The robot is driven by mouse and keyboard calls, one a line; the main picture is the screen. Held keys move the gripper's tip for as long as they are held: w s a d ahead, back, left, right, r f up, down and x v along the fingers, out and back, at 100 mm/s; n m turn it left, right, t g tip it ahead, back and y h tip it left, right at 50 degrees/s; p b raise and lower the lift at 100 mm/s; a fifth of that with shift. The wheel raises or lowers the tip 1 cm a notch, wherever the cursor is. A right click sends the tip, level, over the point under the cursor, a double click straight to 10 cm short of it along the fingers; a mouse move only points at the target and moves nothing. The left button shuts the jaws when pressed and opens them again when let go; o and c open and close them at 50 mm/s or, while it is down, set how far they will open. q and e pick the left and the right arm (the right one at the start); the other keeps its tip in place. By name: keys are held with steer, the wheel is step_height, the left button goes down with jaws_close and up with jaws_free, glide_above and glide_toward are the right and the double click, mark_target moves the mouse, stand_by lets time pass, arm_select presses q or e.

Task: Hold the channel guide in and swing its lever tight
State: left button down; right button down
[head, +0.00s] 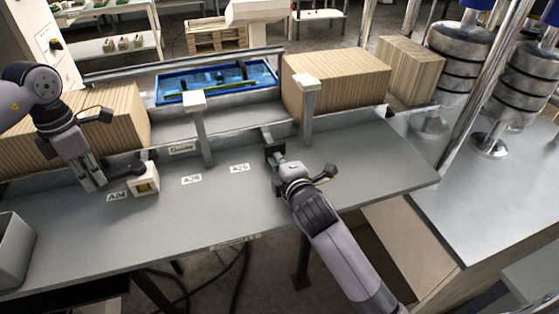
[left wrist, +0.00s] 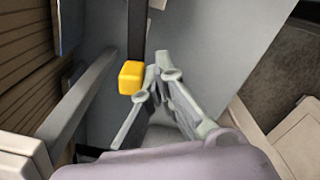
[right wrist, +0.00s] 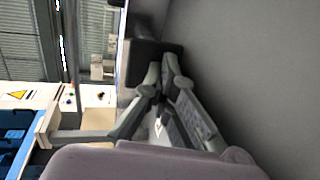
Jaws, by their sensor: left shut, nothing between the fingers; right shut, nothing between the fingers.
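A pale block with a yellow part (head: 147,186) sits on the bench near label A24, with a dark bar (head: 122,172) beside it. In the left wrist view a yellow knob (left wrist: 131,78) shows at the end of a dark bar (left wrist: 137,30). I cannot tell which part is the lever. My left gripper (head: 94,183) is shut and empty, just left of the dark bar; its tips (left wrist: 160,72) appear beside the knob. My right gripper (head: 277,160) is shut and empty, its tips at a dark block (head: 267,138) by the rail, possibly the channel guide. The dark block also shows in the right wrist view (right wrist: 148,62); contact is unclear.
Two upright posts (head: 205,135) (head: 306,110) stand along the rail. Striped kraft stacks (head: 335,82) and a blue tray (head: 215,95) lie behind it. A grey bin (head: 12,250) stands at the left edge. The bench front between the arms is clear.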

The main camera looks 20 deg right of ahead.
arm_select(q)
steer(key=shift+w, duration=0.1)
arm_select(e)
steer(key=shift+s, duration=0.6)
arm_select(q)
steer(key=shift+w+a, duration=0.25)
steer(key=shift+w, duration=0.25)
arm_select(e)
steer(key=shift+f+v, duration=0.25)
steer(key=shift+v, duration=0.85)
steer(key=shift+f+v, duration=0.3)
steer(key=shift+v, duration=0.8)
steer(key=shift+f+v, duration=0.25)
steer(key=shift+v, duration=0.85)
steer(key=shift+s, duration=0.15)
